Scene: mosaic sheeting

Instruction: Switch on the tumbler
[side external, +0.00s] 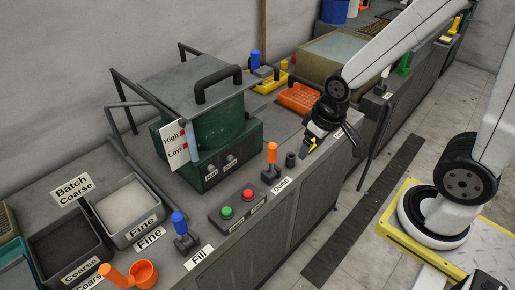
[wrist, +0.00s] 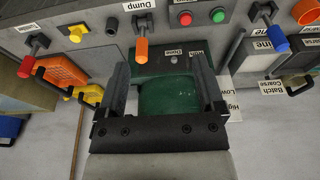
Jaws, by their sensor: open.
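The tumbler is a green drum (side external: 222,125) on a green base (side external: 212,170), under a grey plate with a black handle. Its base has two small round controls, one labelled Run. A grey button box (side external: 238,209) on the bench in front has a green button (side external: 226,211) and a red button (side external: 248,195). In the wrist view the red button (wrist: 185,19) and green button (wrist: 218,15) show at the top. My gripper (side external: 322,140) is open and empty above the bench, right of the tumbler and the box. The drum (wrist: 168,97) shows between its fingers (wrist: 160,65).
An orange-topped lever (side external: 272,155), labelled Dump, stands right of the buttons. A blue-topped lever (side external: 180,226), labelled Fill, stands left of them. Bins, including Fine (side external: 157,232), sit at the left. An orange tray (side external: 299,97) lies behind my gripper.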

